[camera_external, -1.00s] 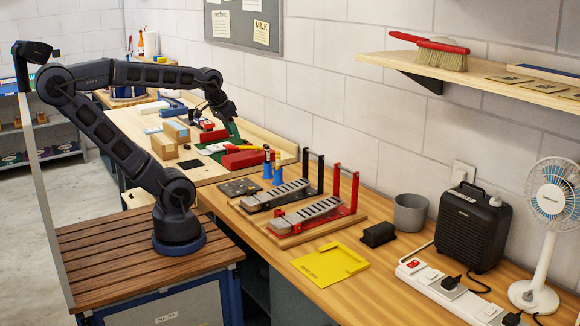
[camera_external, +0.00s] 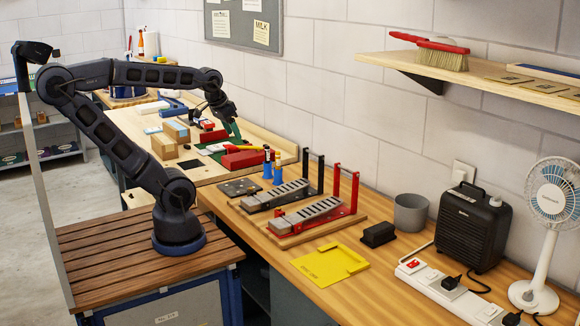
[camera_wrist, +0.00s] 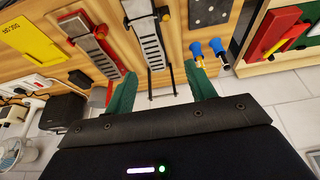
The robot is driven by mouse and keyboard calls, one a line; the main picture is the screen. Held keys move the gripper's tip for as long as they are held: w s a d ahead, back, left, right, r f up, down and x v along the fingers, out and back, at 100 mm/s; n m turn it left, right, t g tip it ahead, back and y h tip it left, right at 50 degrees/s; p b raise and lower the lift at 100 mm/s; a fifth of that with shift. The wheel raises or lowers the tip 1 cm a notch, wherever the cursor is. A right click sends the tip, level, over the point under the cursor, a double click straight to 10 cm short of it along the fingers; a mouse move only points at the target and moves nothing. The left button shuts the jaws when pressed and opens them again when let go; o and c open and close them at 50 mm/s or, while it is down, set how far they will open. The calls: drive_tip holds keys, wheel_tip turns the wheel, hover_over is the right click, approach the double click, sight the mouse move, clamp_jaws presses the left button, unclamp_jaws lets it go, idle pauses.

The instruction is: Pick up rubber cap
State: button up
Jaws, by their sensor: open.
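I cannot pick out a rubber cap for certain in either view. My gripper (camera_external: 236,131) is at the end of the outstretched arm, above the far workbench in the external view. In the wrist view its two green fingers stand wide apart, with nothing held between them (camera_wrist: 162,86). Two blue cylinders with narrow upper parts (camera_external: 272,170) stand beside the sanding-block-like racks; they also show in the wrist view (camera_wrist: 206,48), beyond the right finger. A small black block (camera_external: 378,235) lies on the near bench; whether it is rubber I cannot tell.
Two ridged metal strips with upright frames, one black (camera_external: 284,196) and one red (camera_external: 312,212), occupy the near bench. A yellow plate (camera_external: 330,264), grey cup (camera_external: 410,213), black heater (camera_external: 472,228) and white fan (camera_external: 551,190) stand nearer. A red box (camera_external: 245,159) lies beneath the gripper's area.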

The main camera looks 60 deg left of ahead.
drive_tip(key=w+a+r+n+g, duration=0.25)
drive_tip(key=w+a+n, duration=0.95)
drive_tip(key=w+a, duration=0.65)
drive_tip(key=w+a+f+n, duration=0.3)
drive_tip(key=w+a, duration=0.2)
drive_tip(key=a, duration=0.2)
drive_tip(key=w+a+f+n, duration=0.2)
drive_tip(key=w+a+n, duration=0.2)
drive_tip(key=a, duration=0.4)
drive_tip(key=a+f+n+g, duration=0.1)
drive_tip(key=a+f+n, duration=0.2)
drive_tip(key=a+f, duration=0.45)
drive_tip(key=a+f+n, duration=0.3)
drive_tip(key=a+f, duration=0.1)
drive_tip(key=a, duration=0.6)
drive_tip(key=a+f+n+g, duration=0.1)
drive_tip(key=a+f+n, duration=0.4)
drive_tip(key=a, duration=0.4)
drive_tip(key=shift+m, duration=0.7)
drive_tip(key=shift+s+f, duration=0.15)
drive_tip(key=shift+f, duration=2.75)
drive_tip(key=shift+s+f, duration=0.15)
drive_tip(key=shift+f, duration=2.75)
drive_tip(key=c, duration=1)
